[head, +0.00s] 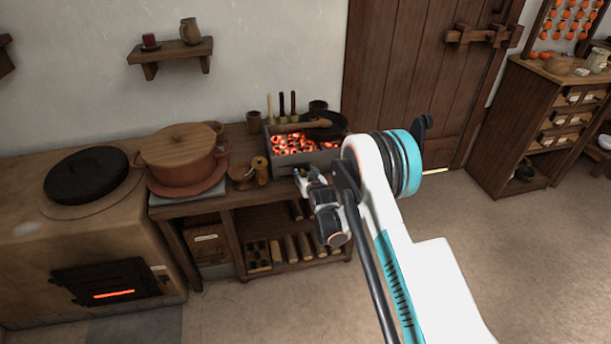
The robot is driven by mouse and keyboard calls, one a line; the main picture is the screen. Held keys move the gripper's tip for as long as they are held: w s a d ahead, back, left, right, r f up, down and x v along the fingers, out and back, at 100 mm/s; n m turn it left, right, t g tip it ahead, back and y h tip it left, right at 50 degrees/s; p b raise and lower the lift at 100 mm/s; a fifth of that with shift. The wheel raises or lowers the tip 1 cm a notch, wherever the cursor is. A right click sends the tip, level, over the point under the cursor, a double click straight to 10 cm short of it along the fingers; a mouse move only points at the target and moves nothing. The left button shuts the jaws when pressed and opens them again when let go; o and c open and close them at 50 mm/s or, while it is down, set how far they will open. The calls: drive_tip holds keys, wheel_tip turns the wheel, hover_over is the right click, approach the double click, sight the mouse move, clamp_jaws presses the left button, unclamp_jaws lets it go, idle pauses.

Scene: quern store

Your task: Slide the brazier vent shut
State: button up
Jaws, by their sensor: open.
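The brazier (283,160) is a grey box of glowing orange coals on the wooden bench by the wall. My gripper (301,176) is at the brazier's front side, near its lower front wall. It is open, and no object shows between its fingers. I cannot tell whether it touches the brazier. The vent cannot be made out; my gripper and arm cover part of the brazier's front and right end.
A dark pan (325,128) lies over the brazier's back right. Left of it on the bench (222,195) stand a small brown cup (241,174), a yellowish vessel (261,168) and a large lidded pot (180,160). A stove (60,235) is at left. Floor at right is clear.

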drive_tip(key=v, duration=1)
drive_tip(key=shift+s+d, duration=0.15)
drive_tip(key=shift+s, duration=0.25)
drive_tip(key=s+d+r+g+h, duration=0.1)
drive_tip(key=d+r, duration=0.2)
drive_tip(key=r, duration=0.4)
drive_tip(key=s+d+r, duration=0.1)
drive_tip(key=d+r, duration=0.2)
drive_tip(key=r, duration=0.4)
drive_tip(key=s+d+r+m+g+h, duration=0.1)
drive_tip(key=s+d+r, duration=0.2)
drive_tip(key=s+r, duration=0.25)
drive_tip(key=s+d+r+m+g, duration=0.1)
drive_tip(key=s+d+r, duration=0.2)
drive_tip(key=s+r, duration=0.25)
drive_tip(key=s+d+r+g, duration=0.1)
drive_tip(key=s+d, duration=0.3)
drive_tip(key=s, duration=1)
drive_tip(key=s+d+r+m+g+h, duration=0.1)
drive_tip(key=s+d, duration=0.4)
drive_tip(key=s, duration=1)
drive_tip(key=shift+r+g+h, duration=0.3)
drive_tip(key=shift+r+g, duration=0.1)
drive_tip(key=shift+r, duration=0.3)
